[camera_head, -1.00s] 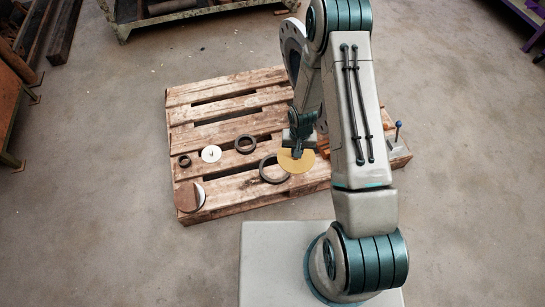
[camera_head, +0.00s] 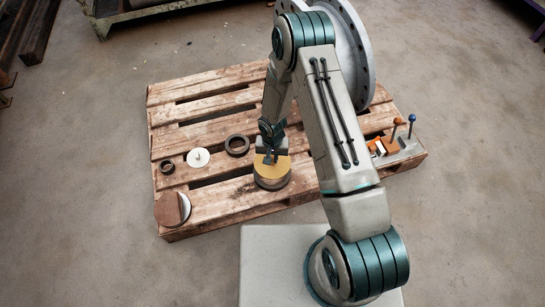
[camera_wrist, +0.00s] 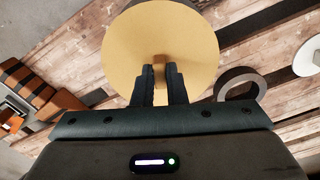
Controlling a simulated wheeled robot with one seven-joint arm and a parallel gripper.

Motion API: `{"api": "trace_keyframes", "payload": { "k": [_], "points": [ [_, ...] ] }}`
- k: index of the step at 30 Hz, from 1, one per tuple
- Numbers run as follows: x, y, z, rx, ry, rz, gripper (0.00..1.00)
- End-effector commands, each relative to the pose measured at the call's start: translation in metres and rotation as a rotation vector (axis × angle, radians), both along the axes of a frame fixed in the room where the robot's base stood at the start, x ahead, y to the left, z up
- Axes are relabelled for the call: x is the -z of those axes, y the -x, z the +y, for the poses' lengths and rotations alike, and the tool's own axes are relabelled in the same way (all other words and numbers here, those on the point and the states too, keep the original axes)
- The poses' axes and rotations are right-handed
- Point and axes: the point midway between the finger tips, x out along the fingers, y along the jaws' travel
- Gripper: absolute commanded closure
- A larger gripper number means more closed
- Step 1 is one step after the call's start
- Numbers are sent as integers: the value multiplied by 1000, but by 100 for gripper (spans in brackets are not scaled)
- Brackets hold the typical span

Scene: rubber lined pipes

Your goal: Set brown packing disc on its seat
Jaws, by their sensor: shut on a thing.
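My gripper (camera_head: 270,155) is shut on a small tab at the middle of a flat, round, tan-yellow disc (camera_head: 262,167). In the wrist view the disc (camera_wrist: 163,35) lies flat across the fingertips, with the tab between them. In the head view the disc is over a dark round ring (camera_head: 272,186) near the pallet's front edge and hides its opening. I cannot tell whether disc and ring touch. A darker brown round piece (camera_head: 167,207) lies at the pallet's front left corner, partly over a whitish disc (camera_head: 184,204).
The wooden pallet (camera_head: 215,125) also bears a small dark ring (camera_head: 167,167), a white disc with a knob (camera_head: 198,158) and a larger dark ring (camera_head: 237,145). A big grey flange (camera_head: 352,50) stands behind my arm. Orange and blue-knobbed fixtures (camera_head: 395,145) are at right.

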Motion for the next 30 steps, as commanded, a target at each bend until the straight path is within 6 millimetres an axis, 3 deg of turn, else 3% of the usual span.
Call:
{"api": "trace_keyframes", "payload": {
  "k": [10,30],
  "points": [
    [1,2,1,-1,0,0,100],
    [48,1,-1,2,0,0,100]
  ]
}}
